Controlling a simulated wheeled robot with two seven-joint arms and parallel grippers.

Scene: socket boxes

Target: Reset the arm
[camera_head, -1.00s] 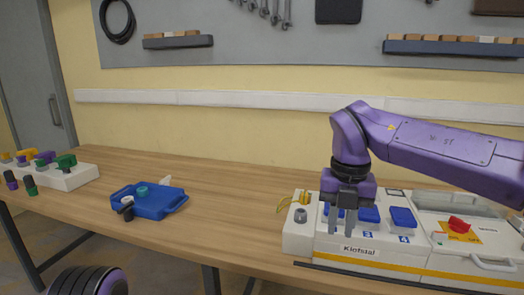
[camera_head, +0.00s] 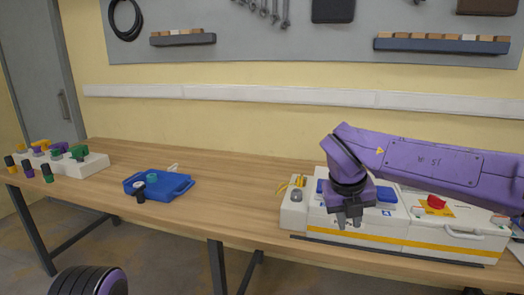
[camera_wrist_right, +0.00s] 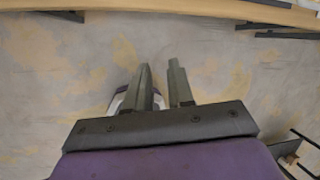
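My right arm (camera_head: 425,162) reaches in from the right in the head view. My right gripper (camera_head: 347,222) points down in front of the white socket box (camera_head: 292,222) and hides part of its front and label. In the right wrist view the two fingers (camera_wrist_right: 160,80) stand apart with nothing between them, above the floor. A rounded purple and black part of my left arm (camera_head: 88,283) shows at the bottom left; the left gripper is outside the view.
A blue tray (camera_head: 177,190) with small parts stands mid-left on the wooden table (camera_head: 235,205). A white block (camera_head: 88,166) with colored plugs is far left. The table between tray and box is clear.

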